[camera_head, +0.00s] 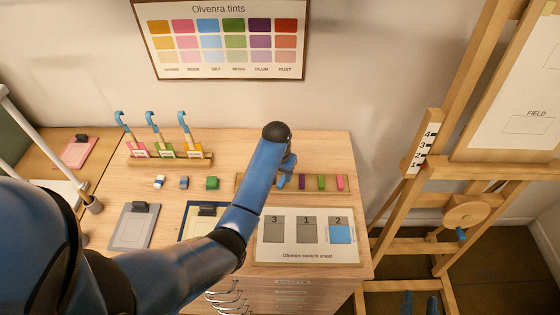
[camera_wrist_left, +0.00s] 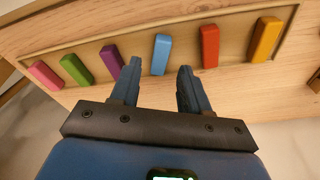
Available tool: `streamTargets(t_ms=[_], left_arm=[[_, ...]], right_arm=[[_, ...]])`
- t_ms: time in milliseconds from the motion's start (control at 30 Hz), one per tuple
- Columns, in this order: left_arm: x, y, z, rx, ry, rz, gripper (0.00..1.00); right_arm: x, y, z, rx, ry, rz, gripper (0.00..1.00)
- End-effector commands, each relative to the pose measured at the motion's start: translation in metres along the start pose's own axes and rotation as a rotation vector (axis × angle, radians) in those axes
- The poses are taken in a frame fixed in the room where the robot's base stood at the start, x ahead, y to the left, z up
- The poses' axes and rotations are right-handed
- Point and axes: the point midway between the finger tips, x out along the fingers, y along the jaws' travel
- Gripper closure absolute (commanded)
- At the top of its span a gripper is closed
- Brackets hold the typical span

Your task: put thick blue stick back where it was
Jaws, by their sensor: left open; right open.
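The blue stick (camera_wrist_left: 161,54) lies in a shallow wooden tray (camera_wrist_left: 85,45) between the purple stick (camera_wrist_left: 112,58) and the red stick (camera_wrist_left: 209,46). My left gripper (camera_wrist_left: 158,70) is open and empty, its fingertips just short of the blue stick and to either side of it. In the head view my left gripper (camera_head: 285,177) is over the tray (camera_head: 238,183), and the arm hides the tray's left part. I cannot tell the blue stick from the gripper there. My right gripper (camera_head: 420,304) is open and empty at the bottom right edge, away from the tray.
The green stick (camera_wrist_left: 76,69), pink stick (camera_wrist_left: 45,75) and orange stick (camera_wrist_left: 264,39) share the tray. In front lies a swatch sheet (camera_head: 307,254) with square 2 blue. Small blocks (camera_head: 184,183) and a rack (camera_head: 170,160) stand left; an easel (camera_head: 470,170) stands right.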

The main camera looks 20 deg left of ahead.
Motion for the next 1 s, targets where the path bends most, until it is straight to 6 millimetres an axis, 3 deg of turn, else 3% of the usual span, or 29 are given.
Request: streamTargets(t_ms=[300,500,1000], left_arm=[[-0.057,0.0,-0.001,0.0,0.004,0.0,0.54],[-0.079,0.0,-0.001,0.0,0.001,0.0,0.54],[-0.087,0.0,0.0,0.0,-0.001,0.0,0.54]], right_arm=[[0.0,0.0,0.007,0.0,0.0,0.0,0.57],[0.0,0.0,0.01,0.0,0.0,0.0,0.57],[0.0,0.0,0.01,0.0,0.0,0.0,0.57]])
